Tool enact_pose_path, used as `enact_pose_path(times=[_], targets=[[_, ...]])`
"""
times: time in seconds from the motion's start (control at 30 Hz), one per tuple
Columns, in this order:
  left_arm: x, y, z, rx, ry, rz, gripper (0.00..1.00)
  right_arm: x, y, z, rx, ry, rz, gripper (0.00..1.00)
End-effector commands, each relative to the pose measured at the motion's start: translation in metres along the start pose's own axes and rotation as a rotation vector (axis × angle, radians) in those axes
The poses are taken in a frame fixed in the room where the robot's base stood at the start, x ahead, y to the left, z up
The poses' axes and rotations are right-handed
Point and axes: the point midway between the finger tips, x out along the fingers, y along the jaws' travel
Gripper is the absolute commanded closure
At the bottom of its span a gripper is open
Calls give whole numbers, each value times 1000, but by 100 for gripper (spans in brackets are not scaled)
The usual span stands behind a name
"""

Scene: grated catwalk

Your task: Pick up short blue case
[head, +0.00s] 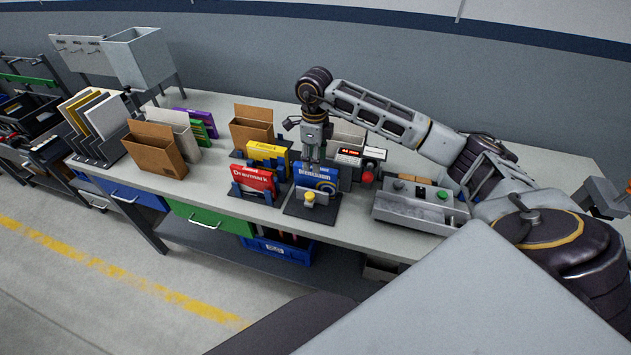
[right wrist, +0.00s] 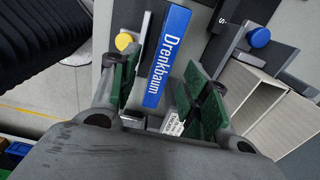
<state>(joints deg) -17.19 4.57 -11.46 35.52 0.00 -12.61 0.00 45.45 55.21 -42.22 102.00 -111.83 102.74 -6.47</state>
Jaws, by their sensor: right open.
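The blue case (head: 318,175), with "Drenkbaum" in white letters, stands in a dark holder (head: 300,207) on the bench. A round yellow knob (head: 309,198) is on the front of that holder. My right gripper (head: 312,156) is right above and behind the case, pointing down. In the right wrist view, the blue case (right wrist: 167,57) lies between the two green-padded fingers of the open right gripper (right wrist: 161,62). Gaps show on both sides of it, wider towards the right finger. My left gripper is not in view.
A red case (head: 253,181) and a yellow case (head: 267,152) stand in holders close by on the left. A grey control box (head: 418,203) with buttons is on the right. Brown boxes (head: 155,150) stand further left. The bench's front strip (head: 215,198) is clear.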

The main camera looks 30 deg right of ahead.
Motion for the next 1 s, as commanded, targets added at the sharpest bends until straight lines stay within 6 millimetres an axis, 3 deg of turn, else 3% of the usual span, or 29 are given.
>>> enact_pose_path(times=[0.27, 0.7, 1.0], targets=[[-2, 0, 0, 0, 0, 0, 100, 5, 0, 0, 0, 1, 2, 54], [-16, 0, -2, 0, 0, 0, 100, 45, -3, -2, 1, 2, 2, 54], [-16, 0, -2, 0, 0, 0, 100, 52, -3, -2, 0, 0, 0, 54]])
